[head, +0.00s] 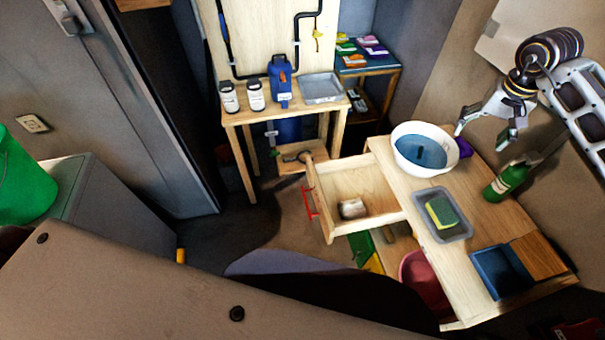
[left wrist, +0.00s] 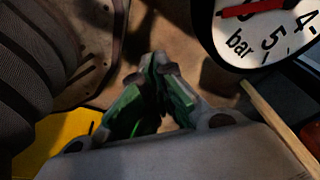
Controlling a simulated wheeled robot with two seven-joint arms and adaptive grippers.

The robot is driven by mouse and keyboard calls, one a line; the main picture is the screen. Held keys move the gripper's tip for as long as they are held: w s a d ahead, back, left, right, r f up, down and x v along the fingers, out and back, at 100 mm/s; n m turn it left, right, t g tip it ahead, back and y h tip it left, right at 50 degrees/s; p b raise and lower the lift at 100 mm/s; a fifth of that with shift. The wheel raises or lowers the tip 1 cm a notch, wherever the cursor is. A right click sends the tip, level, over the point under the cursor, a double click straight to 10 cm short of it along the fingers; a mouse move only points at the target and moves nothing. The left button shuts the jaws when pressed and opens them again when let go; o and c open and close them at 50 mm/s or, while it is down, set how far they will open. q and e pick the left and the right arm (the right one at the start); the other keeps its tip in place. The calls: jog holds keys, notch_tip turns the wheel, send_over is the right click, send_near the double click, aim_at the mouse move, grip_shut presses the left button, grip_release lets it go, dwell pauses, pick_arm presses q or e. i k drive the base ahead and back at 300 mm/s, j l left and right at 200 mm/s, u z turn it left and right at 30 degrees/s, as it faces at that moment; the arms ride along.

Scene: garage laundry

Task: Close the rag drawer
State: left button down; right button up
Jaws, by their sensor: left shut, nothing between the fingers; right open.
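The rag drawer (head: 378,184) is pulled out from the wooden workbench (head: 406,200) in the head view. Its front panel has a red handle (head: 309,203) and faces left. A small whitish bundle (head: 352,208) lies inside the drawer. My right gripper (head: 486,128) is open above the back of the bench, right of the white bowl, well away from the drawer. My left gripper (left wrist: 152,98) is shut and empty in the left wrist view, its green fingertips together. It does not show in the head view, and the drawer is not recognizable in the wrist view.
On the bench stand a bowl of blue liquid (head: 423,150), a grey tray with a sponge (head: 441,214), a green bottle (head: 507,180) and a blue bin (head: 500,272). A small table (head: 240,115) stands behind. A pressure gauge (left wrist: 262,42) is close in the left wrist view.

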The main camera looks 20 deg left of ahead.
aim_at(331, 183)
jog(key=k, duration=0.25)
jog(key=k+j+u, duration=0.15)
jog(key=k+j, duration=0.25)
jog(key=k+j+u, duration=0.2)
jog(key=k+j, duration=0.2)
jog(key=j, duration=0.2)
